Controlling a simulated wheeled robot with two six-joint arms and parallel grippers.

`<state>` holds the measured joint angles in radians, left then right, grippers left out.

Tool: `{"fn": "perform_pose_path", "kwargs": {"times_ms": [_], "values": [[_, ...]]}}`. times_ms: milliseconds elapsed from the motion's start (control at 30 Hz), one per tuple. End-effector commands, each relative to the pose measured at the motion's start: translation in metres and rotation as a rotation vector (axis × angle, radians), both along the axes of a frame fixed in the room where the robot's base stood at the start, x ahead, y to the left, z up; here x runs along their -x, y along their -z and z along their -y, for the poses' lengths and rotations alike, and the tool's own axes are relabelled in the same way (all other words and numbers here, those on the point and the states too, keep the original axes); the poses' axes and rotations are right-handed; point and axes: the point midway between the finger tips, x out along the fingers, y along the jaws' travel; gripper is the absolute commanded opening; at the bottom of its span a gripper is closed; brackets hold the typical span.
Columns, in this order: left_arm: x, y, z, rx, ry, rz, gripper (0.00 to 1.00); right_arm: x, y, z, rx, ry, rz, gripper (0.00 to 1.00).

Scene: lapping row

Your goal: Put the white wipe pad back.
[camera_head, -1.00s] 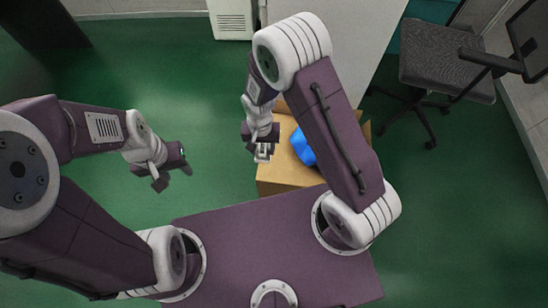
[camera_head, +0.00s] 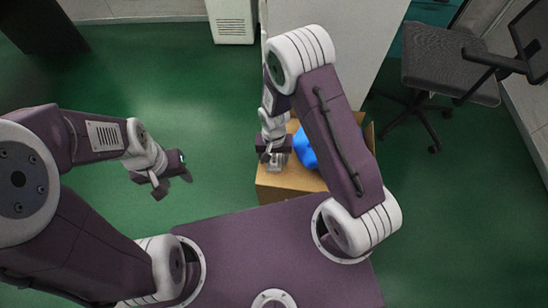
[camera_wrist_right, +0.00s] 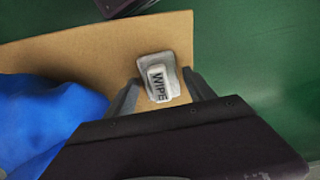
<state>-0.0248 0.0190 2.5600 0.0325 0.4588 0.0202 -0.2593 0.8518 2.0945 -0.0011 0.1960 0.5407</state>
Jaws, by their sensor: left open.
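A small white block marked WIPE (camera_wrist_right: 160,84), which looks like the wipe pad, lies on a slightly larger grey piece (camera_wrist_right: 153,64) on a tan cardboard surface in the right wrist view. My right gripper (camera_wrist_right: 163,92) has its two fingers apart, one on each side of the white block, with gaps between. In the head view my right gripper (camera_head: 273,154) is over the left part of the cardboard box (camera_head: 285,183); a pale piece shows at its fingertips. My left gripper (camera_head: 173,175) is open and empty above the green floor, left of the box.
A blue object (camera_head: 304,148) sits at the box, right of my right gripper, and also fills the left of the right wrist view (camera_wrist_right: 50,120). A large pale panel (camera_head: 340,50) stands behind the box. An office chair (camera_head: 450,65) is at right. Green floor is free at left.

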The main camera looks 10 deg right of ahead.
Motion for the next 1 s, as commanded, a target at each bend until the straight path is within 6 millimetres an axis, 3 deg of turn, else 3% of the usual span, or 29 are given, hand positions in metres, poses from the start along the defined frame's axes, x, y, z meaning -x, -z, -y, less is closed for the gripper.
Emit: {"fn": "perform_pose_path", "kwargs": {"times_ms": [367,700,833,1000], "values": [[0.0,-0.004,0.0,0.0,0.0,0.0,0.45,0.0,-0.007,0.0,-0.001,0.0,0.001,0.71],[0.0,-0.044,0.0,0.0,0.0,0.0,0.45,-0.001,-0.091,0.0,-0.001,0.0,0.004,0.71],[0.0,-0.052,0.0,0.0,0.0,0.0,0.45,-0.001,-0.113,0.0,0.0,0.0,0.002,0.71],[0.0,-0.054,0.0,0.0,0.0,0.0,0.45,0.0,-0.122,0.0,0.0,0.0,0.0,0.71]]}}
